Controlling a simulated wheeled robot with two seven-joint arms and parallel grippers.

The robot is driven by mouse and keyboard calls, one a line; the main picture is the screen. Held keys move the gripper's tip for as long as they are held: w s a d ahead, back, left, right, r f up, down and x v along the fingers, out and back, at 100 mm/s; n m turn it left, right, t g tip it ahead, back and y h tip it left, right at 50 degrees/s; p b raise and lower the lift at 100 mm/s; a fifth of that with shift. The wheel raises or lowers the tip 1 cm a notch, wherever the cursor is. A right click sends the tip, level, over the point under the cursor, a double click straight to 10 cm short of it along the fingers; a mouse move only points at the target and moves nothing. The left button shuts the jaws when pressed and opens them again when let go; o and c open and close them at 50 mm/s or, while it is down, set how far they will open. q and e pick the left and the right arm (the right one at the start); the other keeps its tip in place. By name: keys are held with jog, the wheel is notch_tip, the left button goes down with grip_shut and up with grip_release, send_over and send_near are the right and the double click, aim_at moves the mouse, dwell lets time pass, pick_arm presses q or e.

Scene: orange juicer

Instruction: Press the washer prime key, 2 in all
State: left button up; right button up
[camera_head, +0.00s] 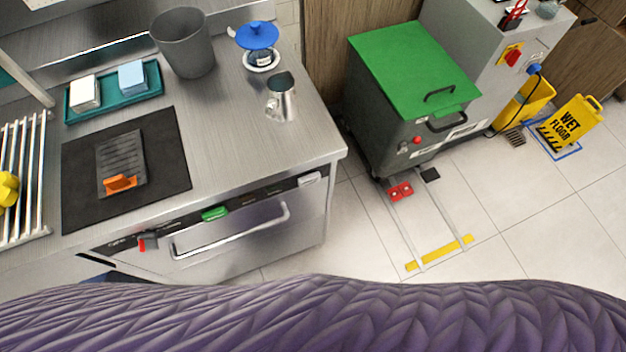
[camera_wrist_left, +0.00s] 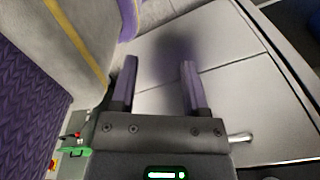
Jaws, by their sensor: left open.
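The washer (camera_head: 255,240) is built in under the steel counter in the head view. Its front strip carries a green key (camera_head: 215,213), a pale grey key (camera_head: 309,179) near the right end, and a red and black knob (camera_head: 147,242) at the left. The lettering is too small to read, so I cannot tell which is the prime key. My left gripper (camera_wrist_left: 158,63) shows only in the left wrist view, open and empty above pale floor tiles. No washer key is clear in that view. My right gripper is in neither view.
A bar handle (camera_head: 230,232) sticks out below the keys. On the counter are a grey bin (camera_head: 184,44), a teal tray (camera_head: 114,92), a metal jug (camera_head: 281,97) and a dark mat (camera_head: 80,190). A green-lidded cart (camera_head: 405,60) stands at right. The floor before it is partly clear.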

pick_arm(q)
jog(key=shift+d, duration=0.3)
